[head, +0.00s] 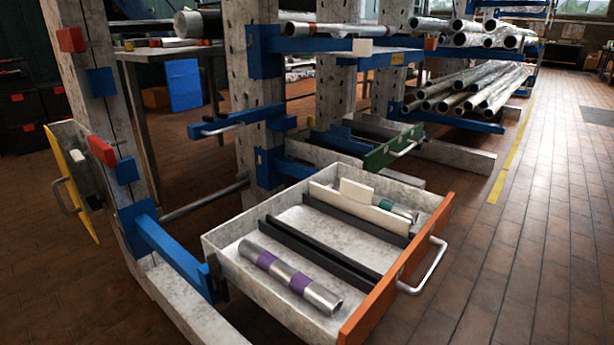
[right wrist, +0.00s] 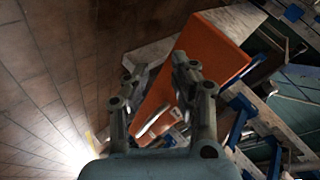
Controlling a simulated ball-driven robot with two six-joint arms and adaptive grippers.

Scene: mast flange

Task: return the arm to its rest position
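My right gripper (right wrist: 158,72) shows in the right wrist view, with its two fingers apart and nothing held between them. The orange front of a drawer (right wrist: 212,48) lies beyond the fingers, and part of its metal handle shows in the gap. Whether the fingers touch it is not clear. Neither gripper shows in the head view, and my left gripper is in no view.
In the head view, the drawer (head: 376,300) stands pulled out, holding a purple-banded tube (head: 289,276) and dark dividers (head: 312,253). A yellow panel (head: 76,191) stands at left. Racks hold metal pipes (head: 465,86). The floor at right (head: 540,230) is clear.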

